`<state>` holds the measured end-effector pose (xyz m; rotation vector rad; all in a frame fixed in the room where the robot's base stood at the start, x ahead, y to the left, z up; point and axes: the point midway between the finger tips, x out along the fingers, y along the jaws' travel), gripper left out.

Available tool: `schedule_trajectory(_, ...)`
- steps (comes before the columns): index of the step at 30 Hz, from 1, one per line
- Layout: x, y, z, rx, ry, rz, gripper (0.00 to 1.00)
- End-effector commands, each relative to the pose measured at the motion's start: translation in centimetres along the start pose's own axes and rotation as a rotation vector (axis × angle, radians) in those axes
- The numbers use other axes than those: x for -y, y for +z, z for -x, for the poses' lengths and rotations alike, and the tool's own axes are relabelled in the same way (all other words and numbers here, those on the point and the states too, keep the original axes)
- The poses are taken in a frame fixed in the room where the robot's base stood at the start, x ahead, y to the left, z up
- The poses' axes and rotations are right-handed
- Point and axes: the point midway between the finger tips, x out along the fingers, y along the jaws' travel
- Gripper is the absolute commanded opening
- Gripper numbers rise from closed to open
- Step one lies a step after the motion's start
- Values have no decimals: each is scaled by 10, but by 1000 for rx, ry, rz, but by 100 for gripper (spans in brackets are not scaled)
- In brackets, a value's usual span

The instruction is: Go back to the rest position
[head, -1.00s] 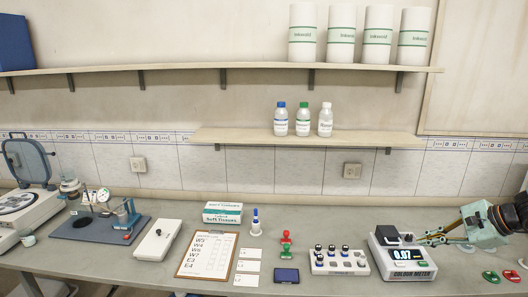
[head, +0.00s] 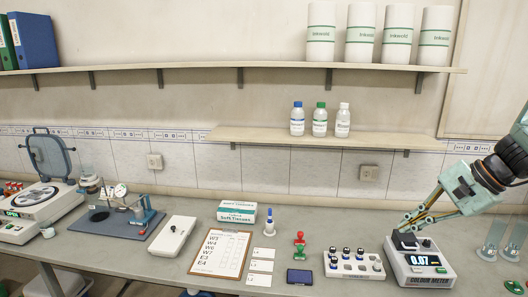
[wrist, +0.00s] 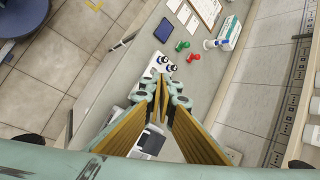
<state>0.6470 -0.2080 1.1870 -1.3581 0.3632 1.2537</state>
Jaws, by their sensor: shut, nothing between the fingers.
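My gripper (head: 406,226) is at the right of the bench in the head view, pointing down and left. It is shut and empty, its tips just above or behind the black lid of the colour meter (head: 432,272); I cannot tell whether they touch it. The meter's display reads 0.07. In the wrist view the gold fingers of my gripper (wrist: 160,92) come together at their tips, with nothing between them. The meter shows there partly hidden behind the fingers.
A vial rack (head: 352,266) stands left of the meter. Red and green stamps (head: 299,245), a dark tablet (head: 300,276) and a clipboard (head: 221,252) lie further left. A shelf with three bottles (head: 320,136) hangs above the back. Glass stands (head: 492,240) are at right.

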Motion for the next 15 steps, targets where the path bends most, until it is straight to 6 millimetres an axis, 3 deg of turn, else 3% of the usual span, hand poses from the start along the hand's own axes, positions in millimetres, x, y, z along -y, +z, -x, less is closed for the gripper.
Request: schedule_trajectory(15,1,111,23,-2,105,236,0)
